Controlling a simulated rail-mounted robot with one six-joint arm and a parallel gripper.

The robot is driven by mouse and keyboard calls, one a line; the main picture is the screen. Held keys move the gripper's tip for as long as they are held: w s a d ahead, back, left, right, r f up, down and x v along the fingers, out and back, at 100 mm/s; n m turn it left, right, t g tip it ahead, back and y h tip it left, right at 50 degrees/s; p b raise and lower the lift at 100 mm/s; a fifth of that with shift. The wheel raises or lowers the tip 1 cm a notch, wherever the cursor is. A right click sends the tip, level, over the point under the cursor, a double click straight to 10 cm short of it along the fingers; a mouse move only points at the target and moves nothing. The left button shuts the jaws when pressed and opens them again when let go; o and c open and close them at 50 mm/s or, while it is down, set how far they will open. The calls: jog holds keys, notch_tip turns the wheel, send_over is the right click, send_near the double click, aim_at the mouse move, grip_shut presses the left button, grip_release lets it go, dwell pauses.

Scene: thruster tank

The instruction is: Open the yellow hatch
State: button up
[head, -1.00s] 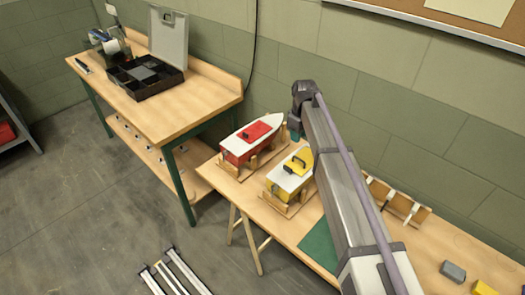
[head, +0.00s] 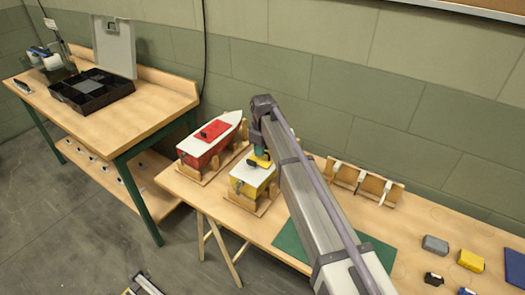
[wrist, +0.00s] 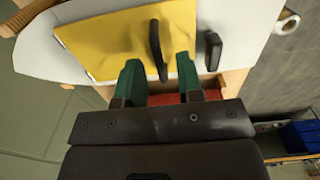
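The yellow hatch (wrist: 110,40) is a flat panel on the white deck of a boat (head: 252,176). It lies flat in the wrist view and is mostly hidden by my arm in the head view. A black curved handle (wrist: 156,45) stands on the hatch. A small black latch-like part (wrist: 213,50) sits on the white deck beside the hatch. My gripper (wrist: 159,70) is open, its two green fingers apart, with the near end of the handle between them in the picture. Whether a finger touches the handle cannot be told.
A red-hatched boat (head: 208,145) on a wooden cradle stands close to the left. A wooden rack (head: 362,182) stands behind to the right, and a green mat (head: 290,240) lies in front. Small grey (head: 435,244) and yellow (head: 470,260) blocks lie far right.

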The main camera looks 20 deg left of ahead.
grip_shut()
jog(key=shift+d+r, duration=0.1)
jog(key=shift+d, duration=0.05)
dwell(0.4)
